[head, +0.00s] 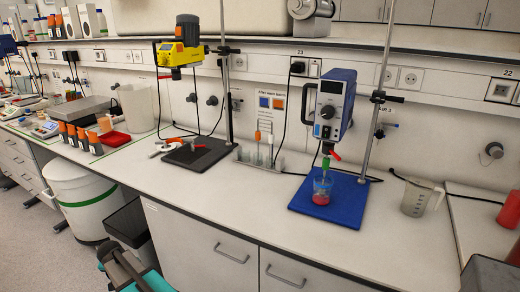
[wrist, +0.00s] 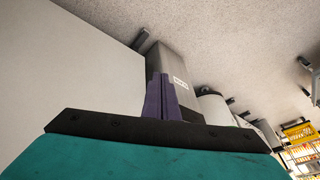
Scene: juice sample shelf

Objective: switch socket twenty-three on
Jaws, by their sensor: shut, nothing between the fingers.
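Socket twenty-three (head: 297,67) is on the wall trunking behind the blue overhead stirrer, under a small label reading 23. A black plug with a cable sits in it. A small light switch plate (head: 314,67) is right beside it; its on or off position is too small to tell. My gripper (wrist: 165,80) shows in the wrist view with its purple fingers together and nothing between them. In the head view my teal arm end is low at the bottom left, in front of the bench and far from the socket.
The blue stirrer (head: 330,105) with its stand rod and a beaker of red liquid (head: 322,190) stands in front of and below the socket. A yellow stirrer (head: 180,54) is to the left. A jug (head: 416,198) and socket 22 (head: 500,90) are to the right. The front bench edge is mostly clear.

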